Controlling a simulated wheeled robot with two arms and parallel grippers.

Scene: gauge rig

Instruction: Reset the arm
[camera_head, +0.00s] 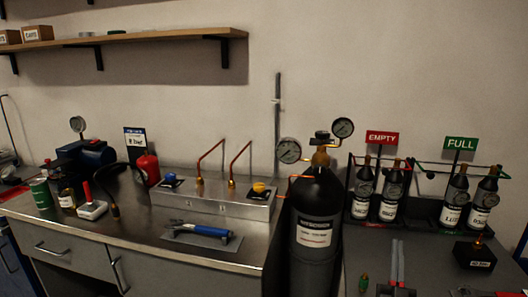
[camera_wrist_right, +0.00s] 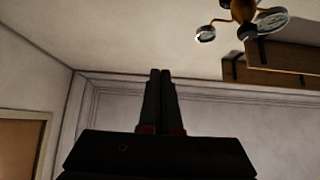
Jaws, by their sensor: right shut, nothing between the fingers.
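My right gripper (camera_head: 398,245) shows at the bottom of the head view, right of the black gas cylinder (camera_head: 315,225) and in front of the bottle rack. Its two dark fingers point up and lie close together. The right wrist view shows the same fingers (camera_wrist_right: 160,75) shut side by side with nothing between them. My left gripper is in neither view.
A steel counter (camera_head: 130,228) at left carries a valve panel (camera_head: 215,200), a blue-handled tool (camera_head: 205,230) and a red bottle (camera_head: 148,168). Small dark bottles stand under the EMPTY sign (camera_head: 382,138) and FULL sign (camera_head: 460,143). A wooden shelf (camera_head: 150,37) is on the wall.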

